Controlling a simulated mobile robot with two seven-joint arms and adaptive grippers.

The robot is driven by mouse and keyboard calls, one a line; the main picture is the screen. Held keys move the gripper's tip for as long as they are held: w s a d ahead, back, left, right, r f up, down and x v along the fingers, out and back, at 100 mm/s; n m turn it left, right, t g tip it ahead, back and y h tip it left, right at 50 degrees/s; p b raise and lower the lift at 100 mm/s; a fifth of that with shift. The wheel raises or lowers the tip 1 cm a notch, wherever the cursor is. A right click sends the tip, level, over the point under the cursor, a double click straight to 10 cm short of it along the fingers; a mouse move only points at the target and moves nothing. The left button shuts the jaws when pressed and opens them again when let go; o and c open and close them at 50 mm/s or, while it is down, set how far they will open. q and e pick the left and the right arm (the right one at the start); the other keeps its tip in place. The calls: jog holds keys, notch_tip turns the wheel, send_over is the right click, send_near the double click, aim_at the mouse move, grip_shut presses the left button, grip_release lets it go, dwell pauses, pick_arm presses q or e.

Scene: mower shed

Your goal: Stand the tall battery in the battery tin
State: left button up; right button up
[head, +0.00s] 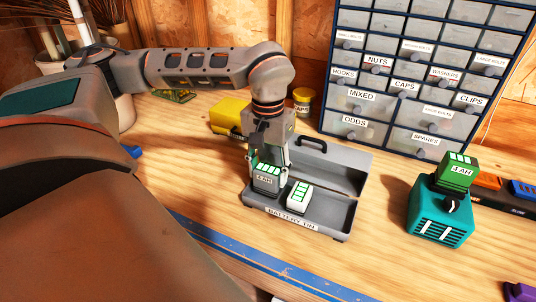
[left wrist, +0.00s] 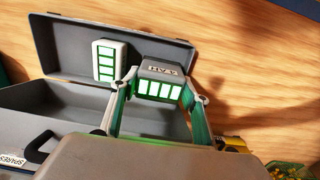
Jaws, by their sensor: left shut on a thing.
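The battery tin (head: 337,221) is an open grey box on the workbench, its lid (head: 336,167) tilted back; it also shows in the left wrist view (left wrist: 72,127). My left gripper (head: 268,163) points down over the tin's left end and is shut on a grey battery (head: 266,184) marked "4 AH", with green bars, also in the left wrist view (left wrist: 160,70). The battery looks upright; I cannot tell whether its base touches the tin's floor. A white battery (head: 299,196) with green bars is in the tin just right of it. My right gripper is out of view.
A teal charger (head: 436,219) holding a green "4 AH" battery (head: 457,172) stands at right. A drawer cabinet (head: 420,75) is behind. A yellow case (head: 229,116) and a yellow jar (head: 303,100) stand behind the gripper. A blue strip (head: 240,262) runs along the front edge.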

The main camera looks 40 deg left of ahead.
pick_arm(q)
jog(key=shift+f, duration=0.35)
dwell(0.5)
jog(key=o, duration=1.5)
notch_tip(320, 180, up, 12)
